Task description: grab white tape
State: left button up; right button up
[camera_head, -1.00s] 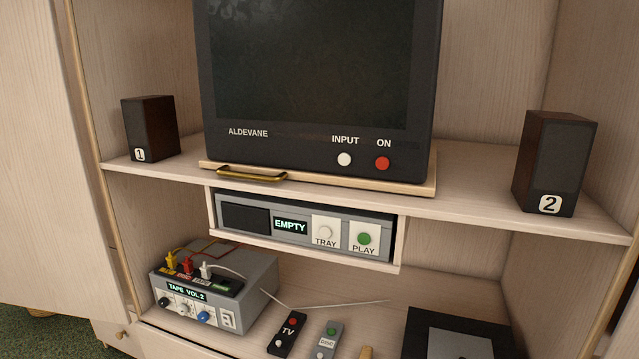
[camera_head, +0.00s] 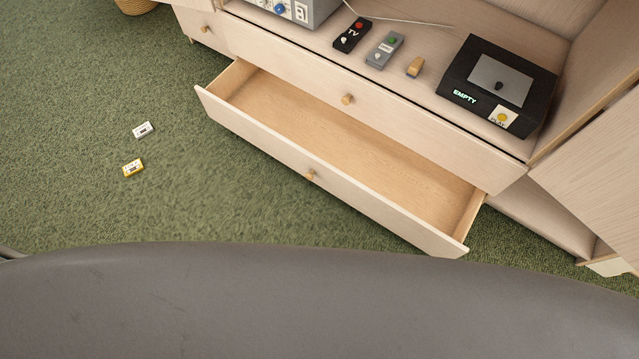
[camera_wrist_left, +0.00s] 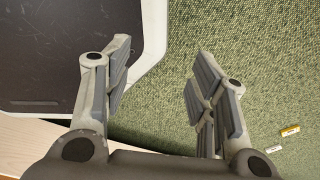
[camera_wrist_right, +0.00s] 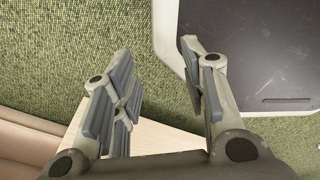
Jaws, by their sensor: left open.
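A white cassette tape (camera_head: 143,130) lies flat on the green carpet at the left of the head view. A yellow tape (camera_head: 133,168) lies just in front of it. In the left wrist view the white tape (camera_wrist_left: 273,149) and the yellow tape (camera_wrist_left: 290,131) show small at the lower right, outside the fingers. My left gripper (camera_wrist_left: 158,85) is open and empty above the carpet, well apart from both tapes. My right gripper (camera_wrist_right: 158,80) has its fingers spread, with nothing between them. Neither gripper shows in the head view.
An open, empty drawer (camera_head: 340,204) juts out from the cabinet. A woven basket (camera_head: 135,5) stands at the top left. Carpet around the tapes is clear.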

aim_at(145, 129)
jog(key=u, duration=2.2)
jog(key=i+u, duration=0.1)
jog(key=i, duration=3.2)
jog(key=i+z, duration=0.1)
jog(key=i, duration=0.75)
jog(key=i+j+z, duration=0.1)
jog(key=i, duration=0.75)
jog(key=i+j+z, duration=0.1)
jog(key=z, duration=1.8)
